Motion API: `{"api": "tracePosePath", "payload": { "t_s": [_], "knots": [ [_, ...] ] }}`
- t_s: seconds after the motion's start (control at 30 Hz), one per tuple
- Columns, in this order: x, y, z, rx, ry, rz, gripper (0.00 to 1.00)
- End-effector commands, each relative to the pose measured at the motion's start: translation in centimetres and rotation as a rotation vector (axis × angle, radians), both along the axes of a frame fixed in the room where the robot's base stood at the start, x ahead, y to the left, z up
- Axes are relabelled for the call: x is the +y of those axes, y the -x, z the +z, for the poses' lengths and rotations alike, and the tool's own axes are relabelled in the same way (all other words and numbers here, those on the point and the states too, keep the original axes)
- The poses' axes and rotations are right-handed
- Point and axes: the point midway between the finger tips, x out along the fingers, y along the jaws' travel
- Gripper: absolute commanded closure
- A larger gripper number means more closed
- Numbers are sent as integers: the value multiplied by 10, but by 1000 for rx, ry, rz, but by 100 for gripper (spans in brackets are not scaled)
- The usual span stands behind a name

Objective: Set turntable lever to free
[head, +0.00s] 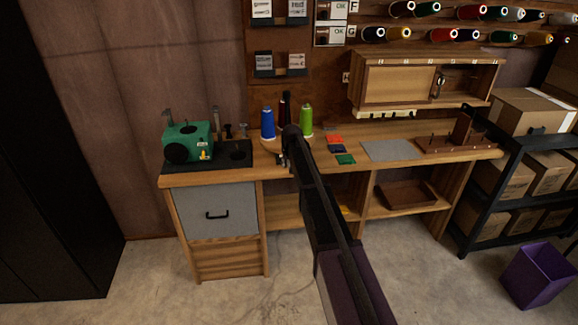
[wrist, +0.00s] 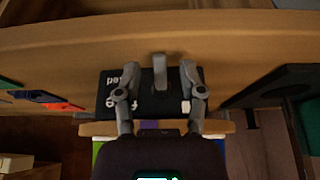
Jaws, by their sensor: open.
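The turntable (head: 268,146) is a wooden disc on the bench, with blue, dark and green spools on it, partly hidden by my arm. In the wrist view, its pale edge (wrist: 98,129) shows below a black plate (wrist: 146,103) with white lettering, partly covered by my fingers and hard to read. A short grey lever (wrist: 160,70) stands at the middle of the plate. My gripper (wrist: 159,82) is open, with one finger on each side of the lever and a visible gap to both. In the head view, my gripper (head: 284,160) is at the turntable's front, small and dark.
A green machine (head: 187,142) stands on the bench at the left. Coloured cards (head: 338,148) and a grey mat (head: 387,150) lie to the right of my arm. A wooden cabinet (head: 395,80) hangs above. A purple bin (head: 537,275) stands on the floor.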

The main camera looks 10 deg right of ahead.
Motion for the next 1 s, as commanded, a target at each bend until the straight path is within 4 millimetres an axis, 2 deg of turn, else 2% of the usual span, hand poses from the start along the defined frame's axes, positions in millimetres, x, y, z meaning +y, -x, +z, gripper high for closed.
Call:
{"api": "tracePosePath", "payload": {
  "t_s": [0.23, 0.4, 0.73, 1.0],
  "knots": [
    [0, 0, 0, 0, 0, 0, 49],
    [0, 0, 0, 0, 0, 0, 99],
    [0, -1, 1, 14, 0, 0, 100],
    [0, -5, 7, 142, 0, 0, 100]
  ]
}}
